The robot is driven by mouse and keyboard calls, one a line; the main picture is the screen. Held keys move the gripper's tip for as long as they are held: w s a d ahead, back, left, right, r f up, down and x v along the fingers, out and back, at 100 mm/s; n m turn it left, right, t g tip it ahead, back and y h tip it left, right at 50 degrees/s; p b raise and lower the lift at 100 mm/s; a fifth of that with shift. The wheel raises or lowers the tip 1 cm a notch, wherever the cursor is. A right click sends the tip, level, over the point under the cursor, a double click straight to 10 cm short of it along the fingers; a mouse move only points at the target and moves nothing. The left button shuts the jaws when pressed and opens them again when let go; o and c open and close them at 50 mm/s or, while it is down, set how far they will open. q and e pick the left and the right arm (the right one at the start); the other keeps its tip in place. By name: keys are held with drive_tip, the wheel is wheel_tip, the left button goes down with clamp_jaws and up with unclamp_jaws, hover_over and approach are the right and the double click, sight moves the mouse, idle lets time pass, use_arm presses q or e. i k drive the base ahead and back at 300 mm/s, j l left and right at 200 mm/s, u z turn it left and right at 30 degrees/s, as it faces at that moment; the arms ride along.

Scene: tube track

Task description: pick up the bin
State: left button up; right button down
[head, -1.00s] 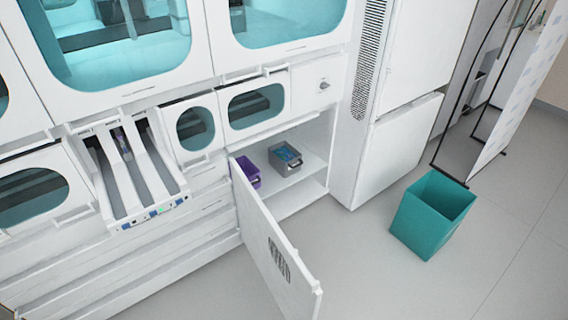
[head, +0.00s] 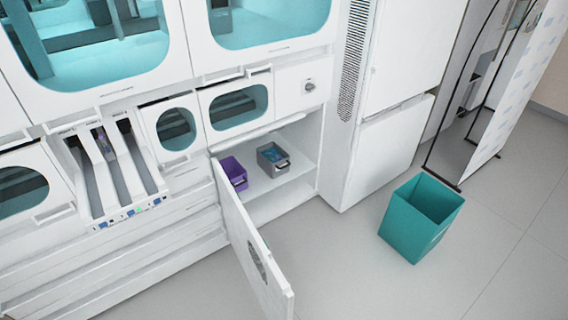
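A teal open-topped bin (head: 410,229) stands on the grey floor at the right, in front of the tall white cabinet. It looks empty, though its bottom is partly hidden by its near walls. Inside the open low cupboard, a purple bin (head: 233,171) and a grey bin (head: 272,159) with blue contents sit on a white shelf. Neither of my grippers shows in the head view.
The cupboard door (head: 252,250) hangs open and juts out over the floor. A tall white cabinet (head: 385,140) stands behind the teal bin. A banner stand (head: 510,90) with black feet is at the right. The floor (head: 350,280) between door and teal bin is clear.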

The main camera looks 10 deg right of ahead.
sight(272, 159)
drive_tip(key=i+l, duration=0.1)
drive_tip(key=l, duration=0.3)
drive_tip(key=i+l, duration=0.1)
drive_tip(key=l, duration=0.3)
drive_tip(key=i+l, duration=0.1)
drive_tip(key=l, duration=0.3)
drive_tip(key=i+l, duration=0.15)
drive_tip(key=l, duration=0.25)
drive_tip(key=i+l, duration=0.1)
drive_tip(key=l, duration=0.3)
drive_tip(key=i+l, duration=0.1)
drive_tip(key=l, duration=0.3)
